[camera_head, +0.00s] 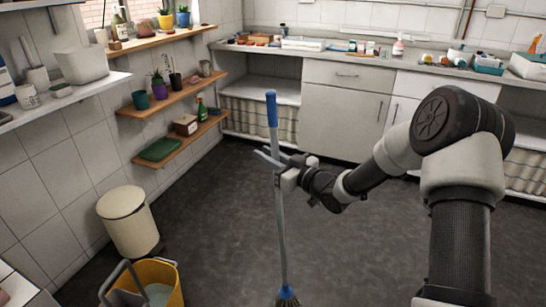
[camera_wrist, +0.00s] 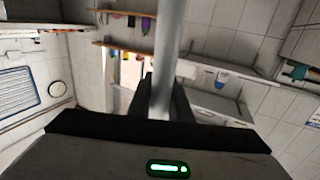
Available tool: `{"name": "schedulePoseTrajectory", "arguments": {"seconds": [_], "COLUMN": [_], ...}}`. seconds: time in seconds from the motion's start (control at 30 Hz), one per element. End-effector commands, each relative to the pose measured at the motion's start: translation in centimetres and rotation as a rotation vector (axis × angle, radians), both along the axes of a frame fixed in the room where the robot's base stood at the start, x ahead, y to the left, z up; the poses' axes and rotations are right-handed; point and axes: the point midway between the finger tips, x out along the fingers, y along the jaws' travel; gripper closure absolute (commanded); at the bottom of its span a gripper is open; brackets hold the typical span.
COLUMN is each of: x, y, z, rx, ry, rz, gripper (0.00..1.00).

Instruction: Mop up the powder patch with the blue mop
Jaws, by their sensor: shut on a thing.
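The blue mop (camera_head: 278,180) stands nearly upright in the middle of the head view, with a blue grip at its top, a grey shaft and a blue head at the bottom edge. My gripper (camera_head: 277,160) is shut on its shaft, below the blue grip. In the wrist view the grey shaft of the mop (camera_wrist: 170,50) runs up between the fingers of my gripper (camera_wrist: 162,100). The lower end of the mop head is cut off by the frame. I cannot make out a powder patch in either view.
A yellow bucket (camera_head: 171,275) and a cream bin (camera_head: 128,222) stand at the left by the tiled wall. Wooden shelves (camera_head: 170,92) hold pots and small items. White cabinets (camera_head: 340,108) line the back. The dark floor (camera_head: 225,215) between is clear.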

Motion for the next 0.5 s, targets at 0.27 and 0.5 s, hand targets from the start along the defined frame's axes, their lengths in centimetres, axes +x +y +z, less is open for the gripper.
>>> {"name": "schedulePoseTrajectory", "arguments": {"seconds": [0.27, 0.5], "x": [0.4, 0.9], "y": [1.4, 2.9], "z": [0.2, 0.2], "rx": [0.004, 0.005], "ry": [-0.002, -0.004], "rz": [0.001, 0.002], "gripper": [1.0, 1.0]}}
